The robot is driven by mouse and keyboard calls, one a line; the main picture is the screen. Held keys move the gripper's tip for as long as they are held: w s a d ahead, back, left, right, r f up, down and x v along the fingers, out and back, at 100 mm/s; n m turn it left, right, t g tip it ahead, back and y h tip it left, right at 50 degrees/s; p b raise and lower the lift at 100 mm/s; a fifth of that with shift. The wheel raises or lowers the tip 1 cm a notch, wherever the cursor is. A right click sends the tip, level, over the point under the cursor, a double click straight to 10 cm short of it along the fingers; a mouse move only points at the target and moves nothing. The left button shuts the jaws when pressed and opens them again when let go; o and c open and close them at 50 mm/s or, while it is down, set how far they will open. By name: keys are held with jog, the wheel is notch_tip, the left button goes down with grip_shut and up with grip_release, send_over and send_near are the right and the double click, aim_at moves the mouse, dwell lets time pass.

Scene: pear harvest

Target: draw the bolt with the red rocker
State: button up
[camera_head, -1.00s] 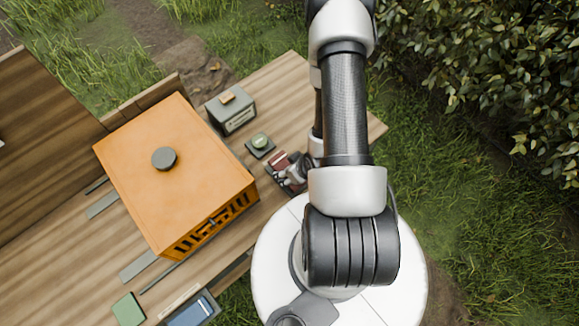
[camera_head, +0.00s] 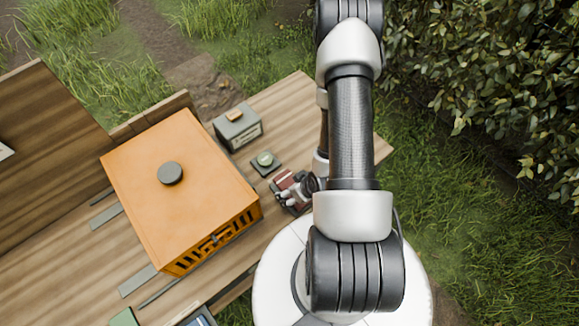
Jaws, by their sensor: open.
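A dark unit with a red rocker (camera_head: 285,180) sits on the wooden bench near its front edge. My gripper (camera_head: 294,196) is low over this unit and hides part of it. Its jaws are open, but small and partly covered by my arm; I cannot tell whether they touch the rocker. The orange cabinet (camera_head: 165,210) stands left of it, with a round grey knob on top and dark slots in its front. A small rod-like part (camera_head: 215,239) shows on that front; I cannot tell whether it is the bolt.
A pad with a green button (camera_head: 265,161) and a grey-green box with a yellow top piece (camera_head: 238,128) stand behind the rocker unit. A green block (camera_head: 124,317) and a blue-faced unit (camera_head: 198,318) are cut off at the bottom. A leafy hedge (camera_head: 500,90) is right.

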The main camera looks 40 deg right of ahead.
jog(key=shift+w, duration=0.15)
jog(key=shift+w+f+g+b, duration=0.2)
jog(key=shift+g+b, duration=0.4)
jog(key=shift+b, duration=0.45)
jog(key=g+b, duration=0.1)
jog(key=b, duration=0.2)
jog(key=shift+b, duration=0.4)
jog(key=shift+w+r+g, duration=0.1)
jog(key=shift+r+g, duration=0.15)
jog(key=shift+g, duration=0.45)
jog(key=shift+w+r+g+p, duration=0.1)
jog(key=shift+r+g+p, duration=0.3)
jog(key=shift+g+p, duration=0.55)
notch_tip(320, 180, up, 17)
jog(key=p, duration=1.7)
notch_tip(320, 180, up, 6)
jog(key=t+h+b, duration=0.1)
jog(key=b, duration=0.3)
send_over(285, 181)
notch_tip(285, 181, up, 6)
jog(key=a+t+b, duration=0.1)
jog(key=a+b, duration=0.1)
jog(key=b, duration=0.1)
jog(key=shift+a+r+h+b, duration=0.2)
jog(key=shift+r+h+b, duration=0.05)
jog(key=shift+h+b, duration=0.1)
